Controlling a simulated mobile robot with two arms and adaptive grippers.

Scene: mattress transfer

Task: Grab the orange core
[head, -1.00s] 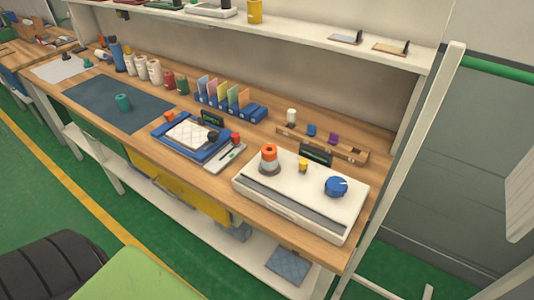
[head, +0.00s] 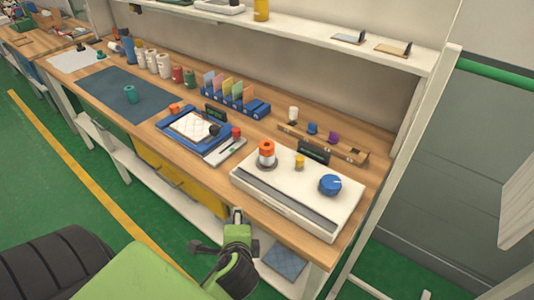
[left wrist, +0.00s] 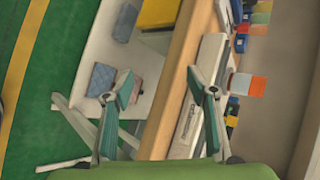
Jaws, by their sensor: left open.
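The orange core (head: 267,147) stands upright on a grey round base at the left end of the white machine (head: 255,191) on the wooden bench. In the left wrist view the orange core (left wrist: 258,86) appears sideways, with a pale part beside it, right of the fingers. My left gripper (head: 237,214) is at the bench's front edge, in front of and apart from the core. In the left wrist view its two fingers (left wrist: 165,80) are spread, with nothing between them. My right gripper is not in view.
A small yellow spool (head: 299,162) and a blue knob (head: 330,185) are on the machine, right of the core. A small dark display (head: 314,151) stands behind. A blue tray (head: 172,126) lies to the left. A shelf (head: 300,28) runs above the bench.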

